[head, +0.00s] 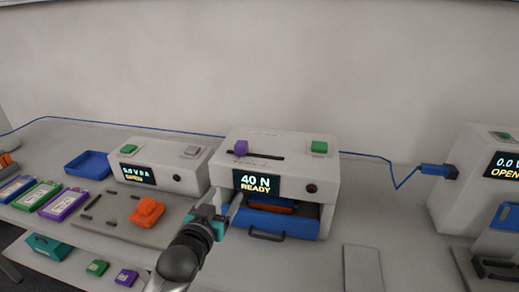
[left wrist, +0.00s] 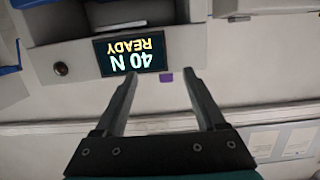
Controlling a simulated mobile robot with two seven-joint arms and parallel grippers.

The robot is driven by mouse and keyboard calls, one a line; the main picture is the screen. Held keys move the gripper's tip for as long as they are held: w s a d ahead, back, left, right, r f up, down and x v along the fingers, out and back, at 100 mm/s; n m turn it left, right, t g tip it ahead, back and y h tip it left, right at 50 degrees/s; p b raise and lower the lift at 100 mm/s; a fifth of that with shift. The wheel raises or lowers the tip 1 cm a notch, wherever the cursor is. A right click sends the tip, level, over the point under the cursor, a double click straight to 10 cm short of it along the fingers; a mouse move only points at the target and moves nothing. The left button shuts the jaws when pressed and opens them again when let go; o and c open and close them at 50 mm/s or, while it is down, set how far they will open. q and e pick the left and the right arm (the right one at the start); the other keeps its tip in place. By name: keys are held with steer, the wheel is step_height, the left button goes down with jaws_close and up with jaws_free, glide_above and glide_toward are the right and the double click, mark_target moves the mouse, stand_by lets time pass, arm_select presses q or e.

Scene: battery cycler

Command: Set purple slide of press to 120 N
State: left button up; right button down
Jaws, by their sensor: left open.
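The press (head: 222,172) is a pale box whose display (head: 257,183) reads "40 N READY". Its purple slide (head: 240,147) sits near the left end of a dark slot on the top. My left gripper (head: 227,208) is open and empty, in front of the press's left front, lower than the slide. In the left wrist view the display (left wrist: 130,54) appears upside down. My right gripper is not in view.
The press has a green button (head: 319,147), a dark round knob (head: 311,188) and a blue drawer (head: 284,222) below. A second device (head: 186,178) stands to its left, with an orange object (head: 147,211) in front. Another device (head: 462,180) with a blue plug stands right.

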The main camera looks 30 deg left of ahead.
arm_select(q)
steer(key=t, duration=0.2)
glide_toward(239, 147)
steer(key=s+d, duration=0.1)
steer(key=s, duration=0.2)
steer(key=shift+y, duration=0.3)
steer(key=x, duration=1.5)
steer(key=shift+w+f, duration=0.1)
jaws_close()
